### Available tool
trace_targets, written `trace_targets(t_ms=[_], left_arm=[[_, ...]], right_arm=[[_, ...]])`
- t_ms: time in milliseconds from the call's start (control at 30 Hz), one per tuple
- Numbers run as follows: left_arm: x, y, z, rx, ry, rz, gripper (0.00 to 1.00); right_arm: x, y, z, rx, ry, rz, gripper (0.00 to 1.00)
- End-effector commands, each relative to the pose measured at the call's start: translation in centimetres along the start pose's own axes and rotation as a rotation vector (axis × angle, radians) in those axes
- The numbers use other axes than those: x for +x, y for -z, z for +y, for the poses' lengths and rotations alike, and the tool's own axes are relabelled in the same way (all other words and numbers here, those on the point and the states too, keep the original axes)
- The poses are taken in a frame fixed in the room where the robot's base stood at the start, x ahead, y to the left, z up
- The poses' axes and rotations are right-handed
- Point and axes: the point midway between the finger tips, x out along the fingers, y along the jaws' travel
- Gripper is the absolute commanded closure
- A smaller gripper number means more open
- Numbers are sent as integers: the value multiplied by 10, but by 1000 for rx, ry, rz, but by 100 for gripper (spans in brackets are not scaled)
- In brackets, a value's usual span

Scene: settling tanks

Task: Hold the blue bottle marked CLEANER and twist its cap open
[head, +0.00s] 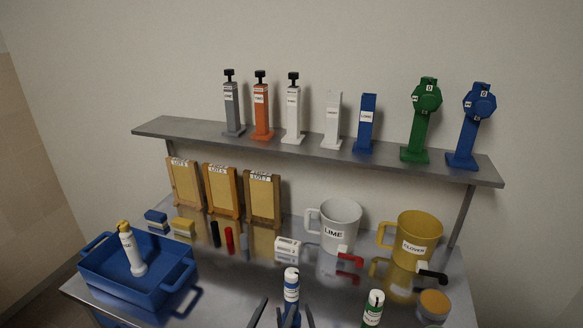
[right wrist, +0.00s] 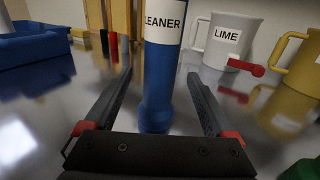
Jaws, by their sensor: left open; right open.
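The blue bottle (head: 291,291) stands upright near the front middle of the table, with a pale cap (head: 291,273) on top. In the right wrist view the bottle (right wrist: 158,75) fills the middle, its white label reading "LEANER"; its top is cut off. My right gripper (right wrist: 160,77) is open, with one finger on each side of the bottle and gaps showing.
A green bottle (head: 372,311) stands close on the right. The LIME mug (head: 341,215), yellow mug (head: 418,231) and a white block (head: 287,246) lie beyond. A blue bin (head: 110,288) holding a white bottle (head: 132,252) is at left. A shelf (head: 270,145) spans the back.

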Motion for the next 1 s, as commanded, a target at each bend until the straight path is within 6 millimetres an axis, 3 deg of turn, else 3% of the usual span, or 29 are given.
trace_targets(t_ms=[300,500,1000], left_arm=[[0,0,0,0,0,0,23],[0,0,0,0,0,0,23],[0,0,0,0,0,0,23]], right_arm=[[-54,0,2,1,-2,1,11],[-78,1,1,2,-1,2,11],[-83,0,0,0,-1,1,11]])
